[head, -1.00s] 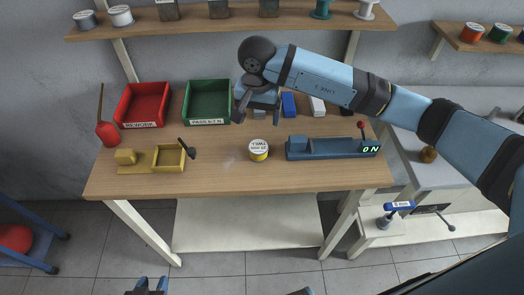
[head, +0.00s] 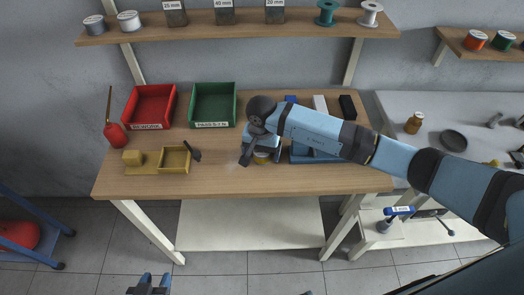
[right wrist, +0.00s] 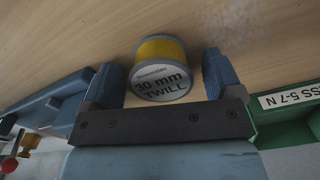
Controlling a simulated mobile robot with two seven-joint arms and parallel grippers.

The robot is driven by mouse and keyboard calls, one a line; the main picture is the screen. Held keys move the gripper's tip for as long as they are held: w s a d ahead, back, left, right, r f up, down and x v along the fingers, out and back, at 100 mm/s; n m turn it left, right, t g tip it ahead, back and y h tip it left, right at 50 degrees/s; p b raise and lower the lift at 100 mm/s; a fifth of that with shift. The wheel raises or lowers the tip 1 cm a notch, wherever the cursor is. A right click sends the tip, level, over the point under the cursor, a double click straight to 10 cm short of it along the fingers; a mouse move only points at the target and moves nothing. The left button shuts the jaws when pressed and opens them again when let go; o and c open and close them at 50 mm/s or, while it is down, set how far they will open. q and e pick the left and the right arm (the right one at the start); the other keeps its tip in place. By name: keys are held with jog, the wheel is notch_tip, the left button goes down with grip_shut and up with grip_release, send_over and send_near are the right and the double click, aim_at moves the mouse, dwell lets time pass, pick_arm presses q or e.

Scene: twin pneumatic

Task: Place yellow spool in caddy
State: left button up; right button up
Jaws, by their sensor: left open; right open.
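The yellow spool (head: 262,157) stands on the wooden bench, mostly hidden by my right gripper in the head view. The right wrist view shows its yellow band and grey label reading "30 mm TWILL" (right wrist: 162,82). My right gripper (head: 261,153) is open, and its two blue fingers (right wrist: 163,70) stand on either side of the spool with gaps visible. My left gripper (head: 150,286) is open and empty at the bottom edge of the head view, away from the bench. I cannot tell which thing is the caddy.
A red bin (head: 152,104) and a green bin (head: 214,103) stand at the bench's back left. A yellow fixture (head: 172,160) lies at the front left. A blue fixture (head: 308,154) is just right of my right gripper. A shelf (head: 240,22) hangs above.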

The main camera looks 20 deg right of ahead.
jog(key=shift+f, duration=0.45)
jog(key=shift+c, duration=0.2)
jog(key=c, duration=1)
jog(key=shift+r, duration=0.1)
